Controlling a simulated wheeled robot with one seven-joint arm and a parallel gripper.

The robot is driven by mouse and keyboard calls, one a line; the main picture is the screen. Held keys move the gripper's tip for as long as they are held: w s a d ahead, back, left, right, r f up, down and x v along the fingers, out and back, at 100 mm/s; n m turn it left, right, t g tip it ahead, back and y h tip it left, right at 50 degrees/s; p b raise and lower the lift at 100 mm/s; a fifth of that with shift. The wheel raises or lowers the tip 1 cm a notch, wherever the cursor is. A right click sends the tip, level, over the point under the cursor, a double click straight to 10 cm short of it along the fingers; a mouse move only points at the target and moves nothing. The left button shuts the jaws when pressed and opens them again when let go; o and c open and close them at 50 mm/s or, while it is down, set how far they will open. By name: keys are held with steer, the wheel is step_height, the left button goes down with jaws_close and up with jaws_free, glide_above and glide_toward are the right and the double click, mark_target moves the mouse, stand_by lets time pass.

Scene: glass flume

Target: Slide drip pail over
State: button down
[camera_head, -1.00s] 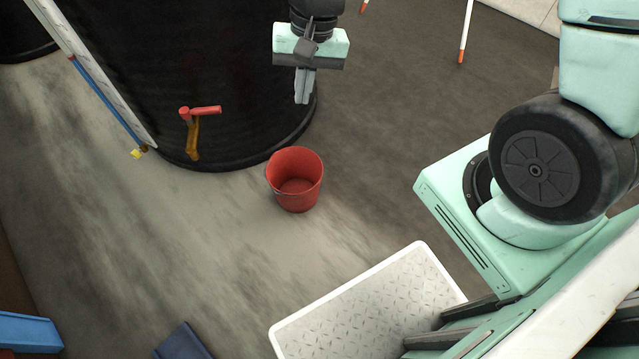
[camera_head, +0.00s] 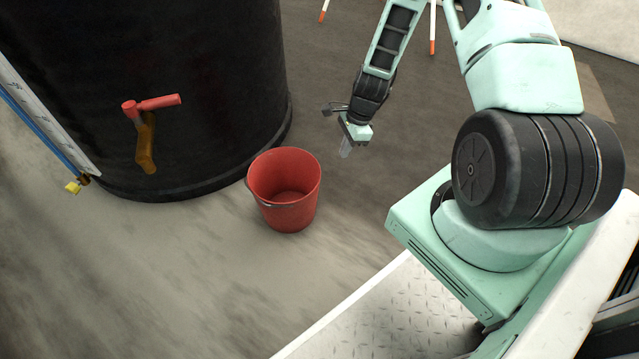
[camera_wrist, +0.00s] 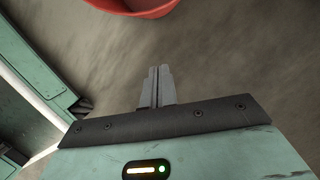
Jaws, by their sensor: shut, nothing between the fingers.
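The red drip pail (camera_head: 287,203) stands upright on the floor in the head view, its inside empty as far as I can see. Its thin handle hangs down against the near side. In the wrist view only part of the red pail (camera_wrist: 140,6) shows at the top edge. My gripper (camera_head: 346,149) is to the right of the pail and apart from it, pointing down. In the wrist view my gripper (camera_wrist: 158,80) has its two fingers together with nothing between them, and bare floor lies between the fingertips and the pail.
A big black tank (camera_head: 200,80) stands behind and left of the pail. A red-handled tap with an amber spout (camera_head: 146,150) juts from it, left of the pail. Red-and-white poles (camera_head: 432,30) stand at the back. The floor in front of the pail is clear.

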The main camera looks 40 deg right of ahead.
steer(key=w+a+f+b, duration=0.2)
steer(key=a+f+b, duration=0.4)
steer(key=f+b, duration=0.2)
steer(key=shift+d+b+x, duration=0.2)
steer(key=shift+b+x, duration=0.1)
steer(key=shift+x, duration=0.65)
steer(key=shift+w, duration=0.1)
